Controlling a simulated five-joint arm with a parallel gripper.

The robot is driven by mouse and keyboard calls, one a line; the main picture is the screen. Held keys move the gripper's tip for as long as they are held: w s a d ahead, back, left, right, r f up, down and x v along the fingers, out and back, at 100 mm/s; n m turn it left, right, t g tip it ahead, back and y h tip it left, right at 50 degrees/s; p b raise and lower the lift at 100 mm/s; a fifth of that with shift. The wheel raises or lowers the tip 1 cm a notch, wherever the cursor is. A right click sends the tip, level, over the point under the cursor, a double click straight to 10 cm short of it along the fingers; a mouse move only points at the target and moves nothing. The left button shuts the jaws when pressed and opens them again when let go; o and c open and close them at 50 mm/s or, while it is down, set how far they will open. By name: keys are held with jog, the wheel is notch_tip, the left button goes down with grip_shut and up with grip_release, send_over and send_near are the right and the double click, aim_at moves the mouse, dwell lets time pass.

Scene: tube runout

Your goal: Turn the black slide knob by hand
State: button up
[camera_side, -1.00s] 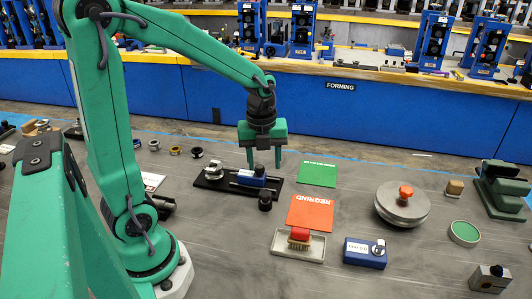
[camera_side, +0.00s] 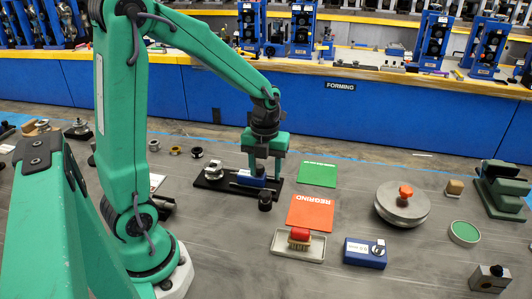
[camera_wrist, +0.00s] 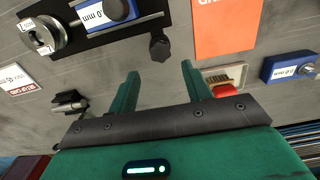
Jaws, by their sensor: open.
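The black slide knob (camera_side: 265,202) stands at the near edge of the black runout fixture (camera_side: 208,182). It also shows in the wrist view (camera_wrist: 160,47), beyond my fingertips and roughly centred between them. On the fixture are a blue gauge block (camera_side: 250,179), reading 0.0 mm in the wrist view (camera_wrist: 118,10), and a silver round holder (camera_side: 213,170). My gripper (camera_side: 265,172) is open and points down over the fixture's right part, behind the knob in the side view. In the wrist view its two green fingers (camera_wrist: 160,70) are spread with nothing between them.
A tray with a red-handled brush (camera_side: 299,237), a blue gauge box (camera_side: 365,253) and a round metal plate (camera_side: 402,208) stand further right.

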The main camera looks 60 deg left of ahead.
aim_at(265, 193)
jog(key=shift+f, duration=3.3)
jog(key=c, duration=0.8)
